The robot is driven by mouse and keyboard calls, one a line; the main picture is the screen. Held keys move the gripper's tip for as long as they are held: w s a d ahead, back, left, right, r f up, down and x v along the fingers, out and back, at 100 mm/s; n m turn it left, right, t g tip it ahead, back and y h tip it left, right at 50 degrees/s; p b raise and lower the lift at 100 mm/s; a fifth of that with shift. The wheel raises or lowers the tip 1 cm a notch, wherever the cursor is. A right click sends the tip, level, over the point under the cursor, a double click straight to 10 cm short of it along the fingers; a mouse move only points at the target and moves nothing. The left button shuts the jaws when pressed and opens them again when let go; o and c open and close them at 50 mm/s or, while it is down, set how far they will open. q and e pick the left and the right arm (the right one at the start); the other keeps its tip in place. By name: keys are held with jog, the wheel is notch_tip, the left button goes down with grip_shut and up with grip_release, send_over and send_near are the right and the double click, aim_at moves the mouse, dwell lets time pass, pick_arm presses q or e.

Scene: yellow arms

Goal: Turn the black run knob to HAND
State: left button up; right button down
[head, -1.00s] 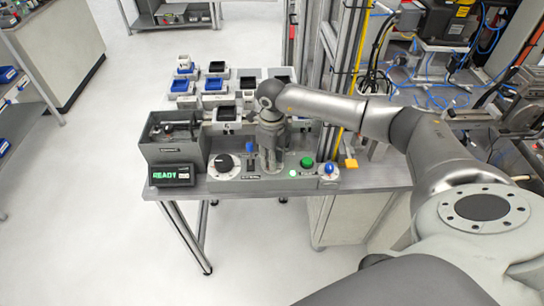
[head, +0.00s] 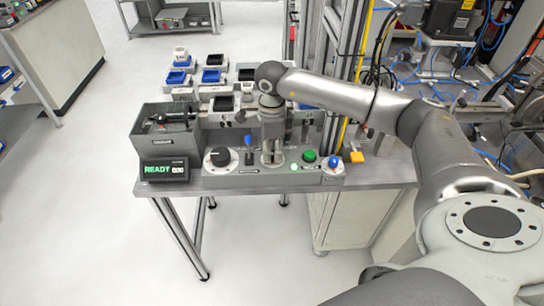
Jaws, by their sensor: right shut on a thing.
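The grey control panel (head: 236,182) lies along the table's front edge. A large round black knob (head: 220,157) with a pale mark sits at its left end. My right gripper (head: 272,158) points straight down at the middle of the panel, between a blue-topped lever (head: 248,141) and a green button (head: 309,156). It is shut on a panel control that its fingers hide, apart from the large black knob. I cannot tell that control's colour or setting, nor read the panel labels. My left gripper is not in view.
A display (head: 167,170) reading READY and an open grey box (head: 163,141) stand left of the panel. A blue knob (head: 332,161) is at the panel's right end. Several trays with blue and black parts lie behind. A metal frame post (head: 344,60) rises at the back right.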

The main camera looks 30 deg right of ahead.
aim_at(272, 153)
jog(key=n+b, duration=0.4)
jog(key=n, duration=0.1)
jog(key=shift+f+n, duration=0.1)
jog(key=shift+n, duration=0.2)
jog(key=n+b, duration=0.2)
jog(key=n, duration=0.2)
jog(key=shift+n+b, duration=0.4)
jog(key=shift+r+n, duration=0.2)
jog(key=shift+n, duration=0.1)
jog(key=c, duration=1.3)
grip_release()
jog(key=shift+o, duration=0.2)
notch_tip(272, 153, up, 12)
